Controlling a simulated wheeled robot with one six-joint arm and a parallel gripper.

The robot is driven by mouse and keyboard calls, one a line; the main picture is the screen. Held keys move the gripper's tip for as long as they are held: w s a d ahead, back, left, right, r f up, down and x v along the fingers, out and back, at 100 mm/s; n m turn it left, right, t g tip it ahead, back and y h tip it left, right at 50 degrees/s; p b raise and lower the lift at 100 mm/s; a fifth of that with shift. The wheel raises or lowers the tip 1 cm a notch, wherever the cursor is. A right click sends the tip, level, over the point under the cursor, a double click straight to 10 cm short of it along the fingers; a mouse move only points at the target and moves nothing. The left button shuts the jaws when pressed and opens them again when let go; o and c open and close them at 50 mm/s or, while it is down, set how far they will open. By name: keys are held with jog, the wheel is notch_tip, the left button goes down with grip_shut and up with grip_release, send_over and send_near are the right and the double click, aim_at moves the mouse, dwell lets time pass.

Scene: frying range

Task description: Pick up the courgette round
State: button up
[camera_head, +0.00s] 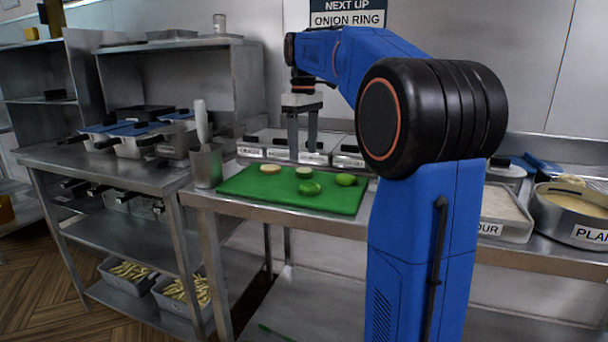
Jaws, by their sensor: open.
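A small round piece with a pale top and green rim, which looks like the courgette round (304,172), lies on the green cutting board (240,186) near its far edge. Two brighter green pieces lie nearby, one in front (309,189) and one to the right (346,179). A beige round piece (270,169) lies to the left. My gripper (303,153) points down with its two fingers apart and empty. In the picture it shows just above the pale-topped piece; its exact height and depth over the board are hard to tell.
Labelled bins (282,152) line the back of the counter behind the board. A metal holder (206,167) with a pale-handled utensil stands left of the board. A flour tray (503,212) and a round pan (575,216) stand right. A wall sign (347,14) reads "NEXT UP ONION RING".

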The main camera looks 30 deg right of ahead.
aim_at(304, 169)
jog(key=shift+s+f, duration=0.1)
jog(key=shift+f, duration=2.7)
jog(key=c, duration=0.9)
